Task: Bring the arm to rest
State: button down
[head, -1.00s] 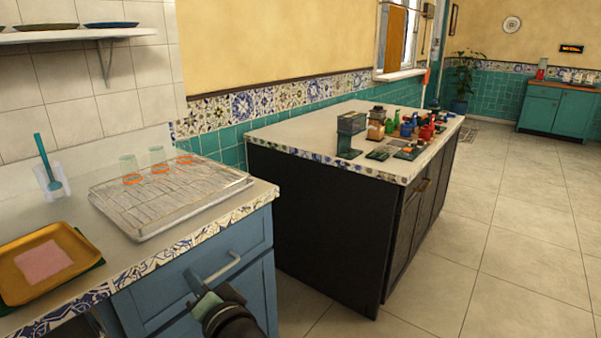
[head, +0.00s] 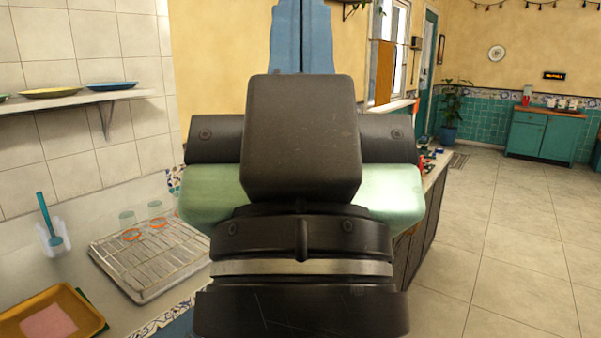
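My arm's end and my gripper (head: 301,40) fill the middle of the head view, raised close to the camera. Black wrist parts and pale green sides show, with blue parts pointing up from them. The blue parts are cut off by the top edge, so their tips are hidden. I cannot tell whether the gripper is open or shut, and I see no object held.
The left counter has a wire drying rack (head: 150,262) with glasses, a blue-handled brush (head: 48,218) and an orange tray (head: 18,318). A plate shelf (head: 75,101) hangs above. My arm hides most of the dark island. Floor (head: 500,240) at right is clear.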

notch_tip(320, 180, up, 14)
jog(key=p, duration=1.1)
jog(key=shift+f, duration=0.25)
